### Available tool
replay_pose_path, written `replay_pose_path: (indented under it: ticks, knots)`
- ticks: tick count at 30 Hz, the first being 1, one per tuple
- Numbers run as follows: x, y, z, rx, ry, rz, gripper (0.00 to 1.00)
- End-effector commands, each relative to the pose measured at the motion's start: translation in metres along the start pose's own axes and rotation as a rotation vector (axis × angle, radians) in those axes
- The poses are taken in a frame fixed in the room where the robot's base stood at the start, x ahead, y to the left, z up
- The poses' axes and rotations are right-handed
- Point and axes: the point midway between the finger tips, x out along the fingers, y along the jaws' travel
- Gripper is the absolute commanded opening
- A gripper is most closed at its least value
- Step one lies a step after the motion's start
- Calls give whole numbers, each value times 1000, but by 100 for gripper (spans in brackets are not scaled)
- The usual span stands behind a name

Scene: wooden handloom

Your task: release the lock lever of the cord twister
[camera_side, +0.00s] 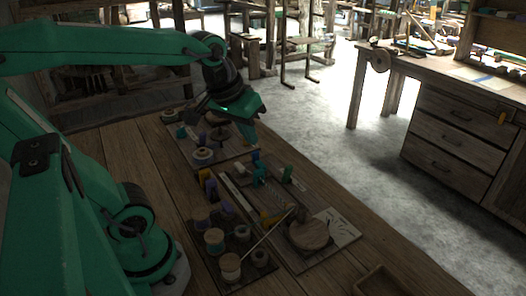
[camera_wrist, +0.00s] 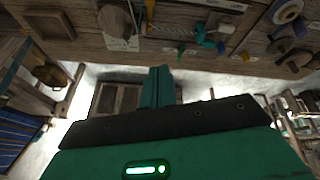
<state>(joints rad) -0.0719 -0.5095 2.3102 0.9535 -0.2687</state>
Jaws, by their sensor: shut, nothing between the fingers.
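The board with a round wooden disc (camera_side: 308,233) and a twisted length (camera_side: 270,215) looks like the cord twister, near the front middle of the table. A teal part (camera_side: 258,174) stands at its far end. In the wrist view, the disc (camera_wrist: 115,20), the twisted length (camera_wrist: 178,29) and a teal part (camera_wrist: 205,38) with a pale end lie along the top. I cannot pick out the lock lever with certainty. My gripper (camera_side: 252,136) is shut and empty, raised above the table beyond the board; its fingers (camera_wrist: 157,74) touch nothing in the wrist view.
A dark rack with wooden spools (camera_side: 230,266) stands left of the board, with a thin pale stick (camera_side: 265,233) slanting near it. Another board with round pieces (camera_side: 203,155) lies under the gripper. A small wooden tray (camera_side: 378,281) sits at the front right.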

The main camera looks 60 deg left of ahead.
Motion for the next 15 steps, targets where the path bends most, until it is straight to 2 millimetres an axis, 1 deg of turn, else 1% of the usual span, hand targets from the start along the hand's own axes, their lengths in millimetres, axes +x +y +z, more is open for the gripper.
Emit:
replay_pose_path:
  ticks: [1, 8, 15]
  knots:
    - [3, -1, -10, -53, -17, -11, 0]
    - [19, -8, -50, -301, -81, -57, 0]
    - [44, -21, -90, -559, -140, -116, 0]
